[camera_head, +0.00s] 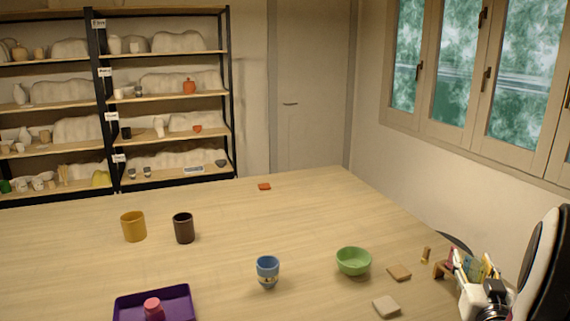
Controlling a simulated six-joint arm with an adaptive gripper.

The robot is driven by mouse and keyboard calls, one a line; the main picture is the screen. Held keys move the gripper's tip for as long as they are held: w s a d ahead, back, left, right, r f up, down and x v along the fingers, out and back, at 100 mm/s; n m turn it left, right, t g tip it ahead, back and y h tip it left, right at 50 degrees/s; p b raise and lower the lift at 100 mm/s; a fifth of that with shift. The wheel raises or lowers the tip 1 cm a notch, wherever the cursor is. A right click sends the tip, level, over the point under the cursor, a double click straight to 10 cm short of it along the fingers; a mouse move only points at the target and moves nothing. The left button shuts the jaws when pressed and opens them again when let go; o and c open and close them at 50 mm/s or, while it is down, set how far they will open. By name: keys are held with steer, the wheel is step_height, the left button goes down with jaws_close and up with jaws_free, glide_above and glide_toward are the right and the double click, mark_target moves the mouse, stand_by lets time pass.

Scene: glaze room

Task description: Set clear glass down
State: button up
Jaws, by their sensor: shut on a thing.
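I cannot make out a clear glass anywhere in the head view. My gripper's fingers do not show. Only white and black parts of my own arm show at the lower right, and they run past the picture's edge. Whatever my gripper holds is not visible here.
The wooden table (330,215) holds a yellow cup (133,227), dark cup (184,229), blue cup (267,272) and green bowl (354,261). Tan (399,272) and grey (387,307) tiles lie nearby. A purple tray (180,302) holds a pink-topped item (153,308). The middle back is mostly clear.

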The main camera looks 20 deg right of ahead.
steer(key=a+r, duration=0.6)
steer(key=r, duration=0.3)
steer(key=s+a+r+h, duration=0.1)
steer(key=a+r, duration=0.5)
steer(key=r, duration=0.4)
steer(key=shift+a+m+g, duration=0.3)
steer(key=shift+m+g, duration=0.1)
steer(key=w+a+n+t+y, duration=0.1)
steer(key=w+a+y, duration=0.3)
steer(key=a, duration=0.6)
steer(key=w+a+n+t+y, duration=0.1)
steer(key=w+a+n+y, duration=0.2)
steer(key=a, duration=0.8)
steer(key=w+a+n+t+y, duration=0.2)
steer(key=w+a+n+y, duration=0.2)
steer(key=a, duration=0.7)
steer(key=shift+w+y, duration=0.3)
